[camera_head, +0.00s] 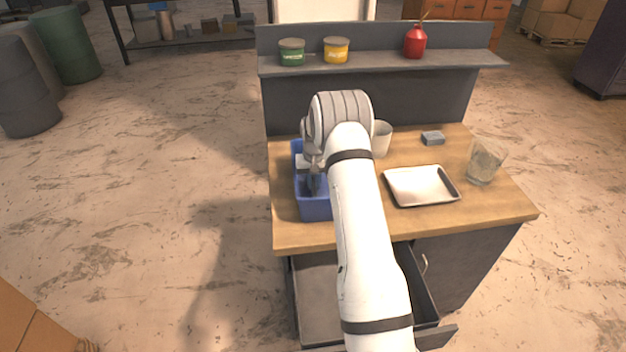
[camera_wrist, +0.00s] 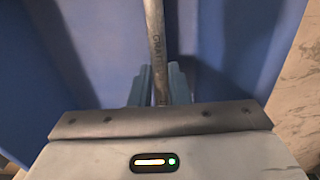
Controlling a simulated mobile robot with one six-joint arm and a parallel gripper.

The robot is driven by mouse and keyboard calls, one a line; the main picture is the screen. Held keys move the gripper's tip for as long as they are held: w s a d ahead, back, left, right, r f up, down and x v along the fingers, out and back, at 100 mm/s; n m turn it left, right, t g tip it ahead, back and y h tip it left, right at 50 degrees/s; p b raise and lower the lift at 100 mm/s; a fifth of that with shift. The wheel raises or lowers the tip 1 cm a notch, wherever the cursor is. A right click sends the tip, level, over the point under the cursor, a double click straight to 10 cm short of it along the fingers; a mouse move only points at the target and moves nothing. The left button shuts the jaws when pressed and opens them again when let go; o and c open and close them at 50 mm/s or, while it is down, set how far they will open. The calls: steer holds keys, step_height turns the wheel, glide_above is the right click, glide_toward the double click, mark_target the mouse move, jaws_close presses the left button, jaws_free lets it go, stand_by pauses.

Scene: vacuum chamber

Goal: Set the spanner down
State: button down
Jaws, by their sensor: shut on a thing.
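My gripper (camera_wrist: 160,88) is shut on the spanner (camera_wrist: 154,30), whose grey metal shaft with raised lettering runs up out of the top of the wrist view. Blue walls fill the wrist view around it. In the head view my gripper (camera_head: 312,184) points down into the blue bin (camera_head: 316,210) at the left of the workbench. My arm hides part of the bin and nearly all of the spanner there. I cannot tell whether the spanner touches the bin's floor.
The wooden bench (camera_head: 480,222) also bears a metal tray (camera_head: 421,186), a clear glass container (camera_head: 485,162), a white cup (camera_head: 382,139) and a small grey block (camera_head: 432,138). A shelf (camera_head: 380,62) at the back holds two tins and a red bottle. A drawer (camera_head: 318,300) stands open below.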

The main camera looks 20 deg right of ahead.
steer(key=shift+r, duration=0.1)
steer(key=shift+f+b, duration=0.55)
steer(key=shift+b, duration=0.05)
steer(key=shift+f, duration=0.1)
steer(key=c, duration=1.4)
jaws_free()
steer(key=shift+o, duration=0.2)
